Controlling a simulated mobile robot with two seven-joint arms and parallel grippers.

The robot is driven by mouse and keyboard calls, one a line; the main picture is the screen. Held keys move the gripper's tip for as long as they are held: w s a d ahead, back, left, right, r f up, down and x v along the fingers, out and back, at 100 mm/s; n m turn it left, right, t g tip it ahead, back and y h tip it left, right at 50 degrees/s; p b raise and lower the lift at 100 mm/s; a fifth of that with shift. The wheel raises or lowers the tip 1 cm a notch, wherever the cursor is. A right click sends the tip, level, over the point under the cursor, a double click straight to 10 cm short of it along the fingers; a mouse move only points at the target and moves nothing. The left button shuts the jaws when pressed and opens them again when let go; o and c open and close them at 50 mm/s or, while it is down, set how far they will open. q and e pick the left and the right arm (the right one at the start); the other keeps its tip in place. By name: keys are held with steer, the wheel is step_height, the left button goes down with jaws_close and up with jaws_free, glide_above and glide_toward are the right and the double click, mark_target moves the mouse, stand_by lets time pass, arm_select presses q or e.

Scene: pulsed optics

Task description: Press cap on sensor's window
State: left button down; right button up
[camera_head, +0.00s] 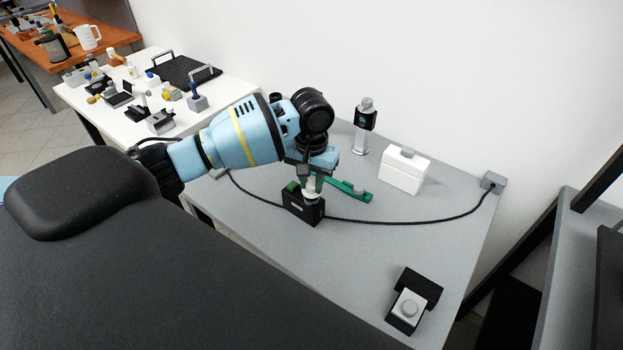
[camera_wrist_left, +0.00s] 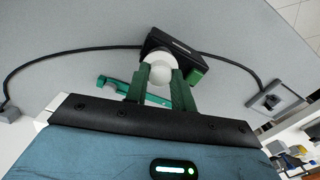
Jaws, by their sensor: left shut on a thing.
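The sensor (camera_head: 303,209) is a small black box on the grey table, with a black cable running from it; it also shows in the wrist view (camera_wrist_left: 178,44). My left gripper (camera_head: 313,186) points down at it. In the wrist view the green fingers (camera_wrist_left: 160,78) are shut on a round white cap (camera_wrist_left: 158,62). The cap is at the sensor and overlaps its face in the wrist view; I cannot tell whether it is fully seated. The sensor's window is hidden. My right gripper is out of view.
A green tool (camera_head: 351,189) lies close beside the sensor. A black stand with a grey knob (camera_head: 412,300) is at the front right. The table between is clear.

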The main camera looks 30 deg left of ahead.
arm_select(q)
steer(key=shift+f, duration=0.95)
stand_by(0.3)
steer(key=c, duration=1.1)
jaws_free()
steer(key=shift+r, duration=3.9)
step_height(320, 180, up, 4)
steer(key=shift+d+f, duration=0.1)
steer(key=shift+f, duration=0.05)
